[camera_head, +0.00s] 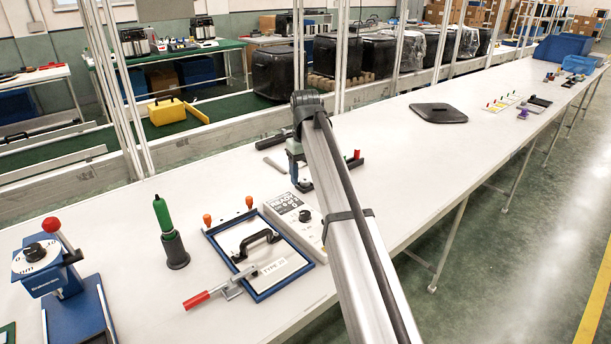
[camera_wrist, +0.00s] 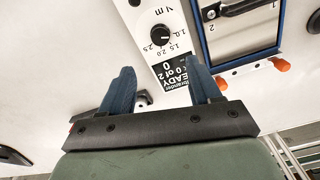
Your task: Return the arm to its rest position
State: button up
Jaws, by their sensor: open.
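My arm reaches out from the bottom of the head view over the long white table. My gripper (camera_head: 302,182) shows partly behind the arm, above the table near the white meter box. In the wrist view my gripper (camera_wrist: 161,78) has its two blue fingers spread apart with nothing held between them. The white meter box (camera_wrist: 180,62) with a black dial and a small display lies beyond the fingertips. The same meter box (camera_head: 286,212) stands beside a blue-framed board in the head view. Whether the fingers touch anything is hard to tell.
The blue-framed board (camera_head: 207,235) carries a black handle and a red-handled clamp (camera_head: 209,293). A green-handled tool stands in a dark holder (camera_head: 176,252). A blue device with a red-knobbed lever (camera_head: 42,267) is at the left. A black plate (camera_head: 438,113) lies farther along the table.

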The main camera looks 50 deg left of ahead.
dwell(0.3)
